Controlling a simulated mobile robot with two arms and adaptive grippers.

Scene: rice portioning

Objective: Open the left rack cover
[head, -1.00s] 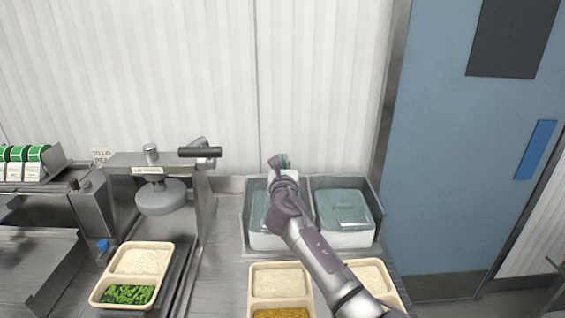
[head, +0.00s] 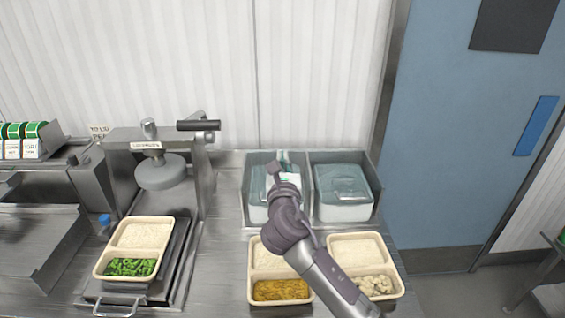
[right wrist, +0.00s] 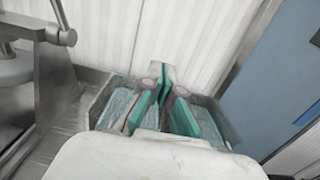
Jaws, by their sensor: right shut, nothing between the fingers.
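The rack (head: 377,190) holds two bins side by side. The left rack cover (head: 257,183) is a translucent teal lid over the left bin, and my right arm hides much of it. It seems to lie closed, though I cannot tell for sure. My right gripper (head: 284,160) is over the far part of the left bin. Its teal fingers (right wrist: 163,80) show shut and empty in the right wrist view, and I cannot tell if they touch the cover. The right rack cover (head: 342,183) lies closed on its bin. My left gripper is out of view.
Two food trays stand before the rack, one with yellow food (head: 281,290) and one with pale food (head: 376,285). A press (head: 160,172) stands left, with a tray of rice and greens (head: 131,267) below it. A wall is close behind.

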